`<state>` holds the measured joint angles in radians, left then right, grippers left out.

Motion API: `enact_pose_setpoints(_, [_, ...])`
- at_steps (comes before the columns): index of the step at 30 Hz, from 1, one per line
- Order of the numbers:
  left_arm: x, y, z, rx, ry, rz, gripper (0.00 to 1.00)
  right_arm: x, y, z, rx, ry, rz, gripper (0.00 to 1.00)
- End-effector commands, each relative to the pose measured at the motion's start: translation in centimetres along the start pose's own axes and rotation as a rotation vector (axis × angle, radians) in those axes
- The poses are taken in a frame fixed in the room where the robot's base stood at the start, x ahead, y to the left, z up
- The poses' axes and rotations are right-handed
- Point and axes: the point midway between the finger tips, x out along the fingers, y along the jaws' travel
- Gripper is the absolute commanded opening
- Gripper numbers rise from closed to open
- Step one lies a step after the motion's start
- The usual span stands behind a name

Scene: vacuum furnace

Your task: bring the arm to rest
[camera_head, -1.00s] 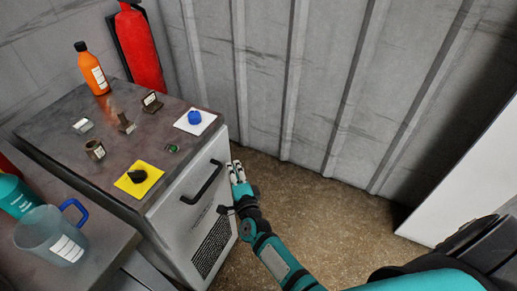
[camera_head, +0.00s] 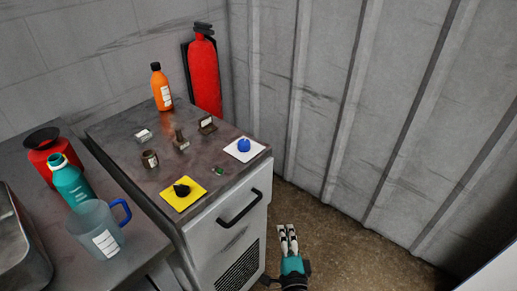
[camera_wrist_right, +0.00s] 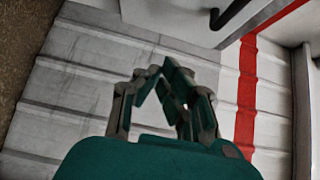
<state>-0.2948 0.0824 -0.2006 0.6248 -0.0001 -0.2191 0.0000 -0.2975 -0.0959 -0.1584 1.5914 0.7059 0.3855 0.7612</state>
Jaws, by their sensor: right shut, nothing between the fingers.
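My right gripper (camera_head: 288,238) is at the lower middle of the head view, in front of and to the right of the grey cabinet. Its fingers are shut with nothing between them, and it is clear of the cabinet and its handle. In the right wrist view the fingers (camera_wrist_right: 160,75) meet at their tips, with the corrugated wall behind them. Only the end of my right arm shows at the bottom edge of the head view. My left gripper is not in view.
The cabinet (camera_head: 228,250) has a black handle (camera_head: 240,208). On its top are an orange bottle (camera_head: 161,88), a yellow pad (camera_head: 190,200) and a white pad (camera_head: 240,155). A clear jug (camera_head: 95,228) stands on the left bench. A fire extinguisher (camera_head: 205,75) hangs behind. Floor is free at right.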

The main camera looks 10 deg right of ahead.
Motion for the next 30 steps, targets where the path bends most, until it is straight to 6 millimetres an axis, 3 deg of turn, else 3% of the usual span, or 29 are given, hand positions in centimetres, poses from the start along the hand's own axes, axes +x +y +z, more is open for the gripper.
enact_pose_setpoints(5, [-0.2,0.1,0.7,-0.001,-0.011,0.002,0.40,-0.3,1.4,0.4,-0.049,-0.024,0.033,0.00])
enact_pose_setpoints(8, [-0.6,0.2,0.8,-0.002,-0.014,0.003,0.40,-1.5,5.3,1.2,-0.179,-0.091,0.120,0.00])
enact_pose_setpoints(11, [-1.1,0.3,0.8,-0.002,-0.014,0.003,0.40,-4.2,11.3,2.0,-0.389,-0.211,0.251,0.00])
enact_pose_setpoints(15, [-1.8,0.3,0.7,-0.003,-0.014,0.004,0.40,-10.1,20.4,1.7,-0.701,-0.426,0.446,0.00])
enact_pose_setpoints(17, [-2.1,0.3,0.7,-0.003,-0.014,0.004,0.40,-13.2,23.8,1.0,-0.823,-0.525,0.521,0.00])
enact_pose_setpoints(21, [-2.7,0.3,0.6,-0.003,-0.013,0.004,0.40,-21.2,30.5,-1.9,-1.081,-0.774,0.686,0.00])
enact_pose_setpoints(25, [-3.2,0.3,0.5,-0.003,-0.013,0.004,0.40,-28.8,34.6,-5.6,-1.277,-1.014,0.814,0.00])
enact_pose_setpoints(30, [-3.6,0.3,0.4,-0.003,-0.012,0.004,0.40,-36.3,37.1,-9.9,-1.435,-1.263,0.921,0.00])
